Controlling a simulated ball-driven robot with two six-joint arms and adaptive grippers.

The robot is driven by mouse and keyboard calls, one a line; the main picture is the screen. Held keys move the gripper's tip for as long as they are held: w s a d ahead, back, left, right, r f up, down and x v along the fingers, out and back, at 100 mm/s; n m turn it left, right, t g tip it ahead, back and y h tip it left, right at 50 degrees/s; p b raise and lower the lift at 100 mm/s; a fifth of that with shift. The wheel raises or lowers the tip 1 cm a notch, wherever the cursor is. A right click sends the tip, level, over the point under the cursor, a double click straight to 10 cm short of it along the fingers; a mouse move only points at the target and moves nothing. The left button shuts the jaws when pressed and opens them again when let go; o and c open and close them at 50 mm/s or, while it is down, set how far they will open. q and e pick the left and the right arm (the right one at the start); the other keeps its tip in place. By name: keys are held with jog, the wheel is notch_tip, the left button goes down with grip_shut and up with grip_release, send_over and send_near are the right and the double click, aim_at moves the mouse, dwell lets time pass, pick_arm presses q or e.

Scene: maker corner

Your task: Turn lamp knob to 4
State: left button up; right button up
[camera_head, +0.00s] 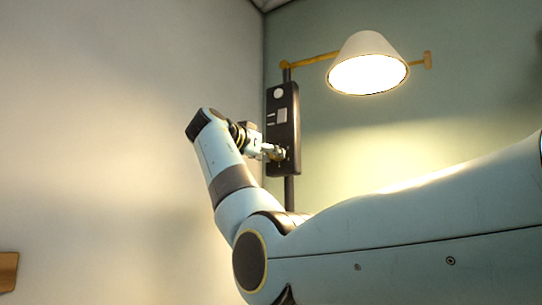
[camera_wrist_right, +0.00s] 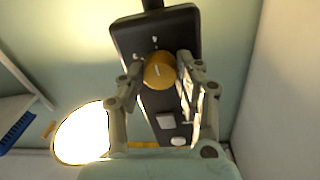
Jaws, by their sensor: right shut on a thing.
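The lamp (camera_head: 368,68) is lit, with a white shade on a yellow arm from a dark post. A dark control panel (camera_head: 288,105) is fixed to the post and also shows in the right wrist view (camera_wrist_right: 128,42). The round ochre lamp knob (camera_wrist_right: 159,70) sits on the panel with a pale pointer line on its face. My right gripper (camera_head: 278,153) is at the lower part of the panel. In the right wrist view its fingers (camera_wrist_right: 160,74) are on both sides of the knob, shut on it. I cannot read the scale marks around the knob. My left gripper is not in view.
The panel also carries a pale round part (camera_head: 278,94) and a light rectangular part (camera_wrist_right: 166,121). My right arm fills the lower right of the head view. A shelf (camera_wrist_right: 18,108) with a blue item (camera_wrist_right: 16,130) shows at the left of the wrist view.

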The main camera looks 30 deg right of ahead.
jog(key=shift+f, duration=0.25)
dwell(0.3)
jog(key=o, duration=0.8)
jog(key=shift+c, duration=0.2)
jog(key=o, duration=0.4)
jog(key=shift+r, duration=0.15)
jog(key=v, duration=1.2)
